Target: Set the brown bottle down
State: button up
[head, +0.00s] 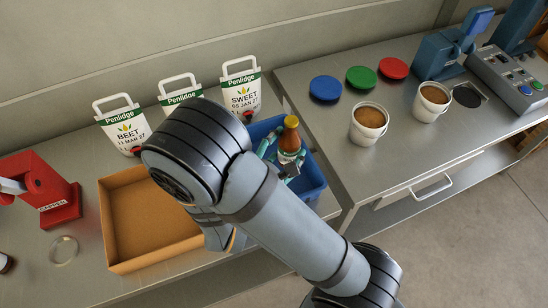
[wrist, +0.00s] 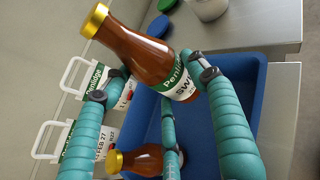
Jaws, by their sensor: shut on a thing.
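The brown bottle (wrist: 145,50) has a gold cap and a white and green Penlidge label. My gripper (wrist: 160,82), with teal fingers, is shut on it around the label. In the wrist view it is over the blue crate (wrist: 245,72). In the head view the bottle (head: 290,140) shows cap up, above or within the blue crate (head: 313,176); its base is hidden by my gripper (head: 279,160). A second brown bottle (wrist: 140,160) with a gold cap shows lower in the wrist view, partly behind the fingers; I cannot tell whether it stands in the crate.
An open cardboard box (head: 150,222) is left of the crate, with white Penlidge bags (head: 122,125) behind. A red machine (head: 50,190) stands at far left. The right counter holds two filled tubs (head: 368,122), coloured lids (head: 361,77) and a blue machine (head: 440,55). Its front part is clear.

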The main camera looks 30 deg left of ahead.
jog(key=shift+w+a+f+b, duration=0.15)
jog(key=shift+a+f+b, duration=0.25)
jog(key=shift+b, duration=0.3)
jog(key=shift+w+a, duration=0.15)
jog(key=shift+a, duration=0.05)
jog(key=f, duration=0.1)
jog(key=a+f+p, duration=0.1)
jog(key=f, duration=0.3)
jog(key=shift+w+a, duration=0.35)
jog(key=shift+a, duration=0.05)
jog(key=shift+f, duration=0.1)
jog(key=shift+f+b, duration=0.35)
jog(key=shift+f, duration=0.15)
jog(key=shift+f, duration=0.15)
